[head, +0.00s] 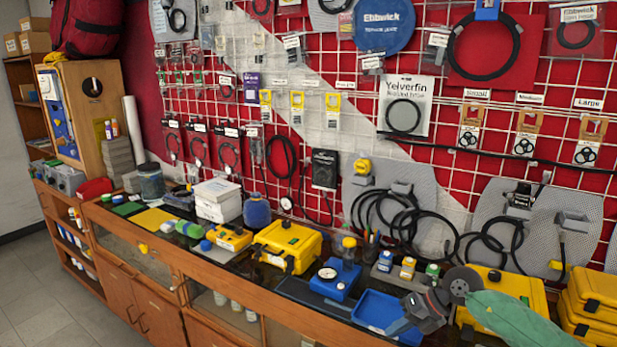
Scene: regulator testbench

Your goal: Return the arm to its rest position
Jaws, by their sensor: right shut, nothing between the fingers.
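My right arm comes in from the lower right in a green sleeve. Its dark grey right gripper (420,311) is above the right end of the blue tray (372,310) at the bench's front edge. The gripper is shut with nothing held, and it hides part of the tray. I cannot tell whether it touches the tray. My left gripper is out of view.
A blue test device with a gauge (338,276) stands left of the tray. Small bottles (407,268) stand behind the gripper.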

